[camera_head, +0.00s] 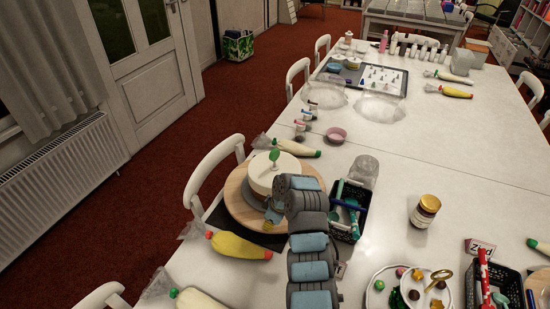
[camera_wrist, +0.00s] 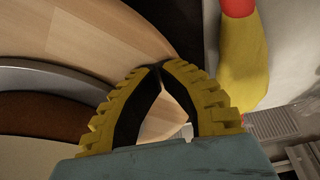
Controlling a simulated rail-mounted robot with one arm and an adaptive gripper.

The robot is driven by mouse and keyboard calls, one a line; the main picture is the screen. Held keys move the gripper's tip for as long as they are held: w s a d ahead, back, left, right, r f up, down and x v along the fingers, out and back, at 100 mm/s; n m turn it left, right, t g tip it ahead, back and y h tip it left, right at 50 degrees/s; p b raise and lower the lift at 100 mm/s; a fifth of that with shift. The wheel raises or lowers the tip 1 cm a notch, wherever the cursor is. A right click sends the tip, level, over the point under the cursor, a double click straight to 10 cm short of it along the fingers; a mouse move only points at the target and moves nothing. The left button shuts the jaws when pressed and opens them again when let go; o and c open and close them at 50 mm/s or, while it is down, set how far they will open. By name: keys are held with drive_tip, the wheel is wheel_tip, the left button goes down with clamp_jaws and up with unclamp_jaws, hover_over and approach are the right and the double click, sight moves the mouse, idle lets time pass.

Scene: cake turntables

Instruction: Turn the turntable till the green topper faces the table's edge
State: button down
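The turntable (camera_head: 237,207) is a round wooden board near the table's left edge, with a pale cake (camera_head: 260,181) on it. The green topper (camera_head: 274,154) stands up from the cake as a small leaf shape. My gripper (camera_head: 270,217) is low at the right-front side of the board, and my arm hides part of the cake and board. In the wrist view the yellow, ribbed fingers of my gripper (camera_wrist: 158,66) meet at their tips over the wooden board (camera_wrist: 95,35). Nothing is visibly held; I cannot tell whether they touch the board.
A yellow piping bag (camera_head: 240,246) lies in front of the turntable; it also shows in the wrist view (camera_wrist: 243,62). A black basket of tools (camera_head: 347,225) stands close on the right. The table's right middle (camera_head: 470,165) is clear.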

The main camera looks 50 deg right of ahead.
sight(280, 226)
drive_tip(key=shift+s+d, duration=0.15)
drive_tip(key=shift+s, duration=0.1)
drive_tip(key=shift+s+d, duration=0.1)
drive_tip(key=shift+s+d+b, duration=0.3)
drive_tip(key=shift+s+d, duration=0.8)
drive_tip(key=shift+r+p, duration=0.6)
drive_tip(key=shift+r, duration=0.8)
drive_tip(key=shift+r+p, duration=1.15)
drive_tip(key=shift+r, duration=1.8)
drive_tip(key=shift+w, duration=0.1)
